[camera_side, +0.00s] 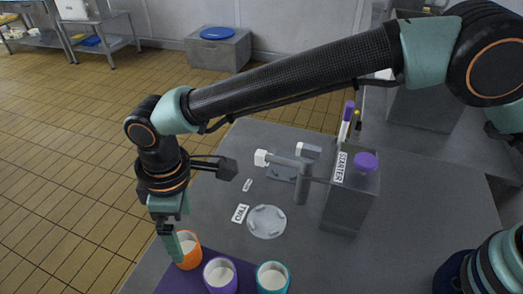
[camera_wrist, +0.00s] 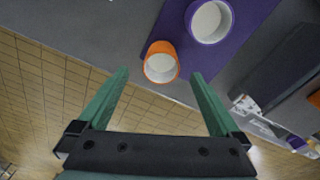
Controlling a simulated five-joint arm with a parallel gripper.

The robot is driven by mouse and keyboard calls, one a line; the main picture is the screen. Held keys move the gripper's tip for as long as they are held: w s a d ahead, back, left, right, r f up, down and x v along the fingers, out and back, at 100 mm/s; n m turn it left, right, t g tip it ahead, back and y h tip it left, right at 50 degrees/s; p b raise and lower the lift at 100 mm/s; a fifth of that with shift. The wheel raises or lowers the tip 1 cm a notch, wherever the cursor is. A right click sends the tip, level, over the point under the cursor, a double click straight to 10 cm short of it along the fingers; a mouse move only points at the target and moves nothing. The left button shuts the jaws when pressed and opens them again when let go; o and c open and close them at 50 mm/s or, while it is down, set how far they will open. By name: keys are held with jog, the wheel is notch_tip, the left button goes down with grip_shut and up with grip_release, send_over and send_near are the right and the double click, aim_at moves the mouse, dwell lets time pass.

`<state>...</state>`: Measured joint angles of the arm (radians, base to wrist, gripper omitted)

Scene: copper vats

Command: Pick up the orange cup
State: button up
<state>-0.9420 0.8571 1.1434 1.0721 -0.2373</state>
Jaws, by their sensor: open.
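The orange cup (camera_side: 188,252) stands upright on the purple mat (camera_side: 166,285) at the lower left of the side view, with white contents inside. In the wrist view the orange cup (camera_wrist: 161,62) is ahead of the fingertips, about midway between them. My gripper (camera_side: 174,240) points down at the cup; in the side view one green finger overlaps the cup's left side. In the wrist view my gripper (camera_wrist: 158,75) has its two green fingers wide apart with nothing between them. Whether a finger touches the cup I cannot tell.
A purple cup (camera_side: 220,276) stands close right of the orange cup, and a teal cup (camera_side: 272,278) farther right. A round clear plate (camera_side: 267,221), a small "TWO" label (camera_side: 240,213) and a grey "STARTER" box (camera_side: 350,190) are behind. The table edge is close on the left.

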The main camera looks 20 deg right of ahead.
aim_at(185, 242)
jog(key=shift+a+f, duration=0.1)
jog(key=shift+f, duration=2.6)
jog(key=c, duration=1.5)
jog(key=shift+r, duration=0.1)
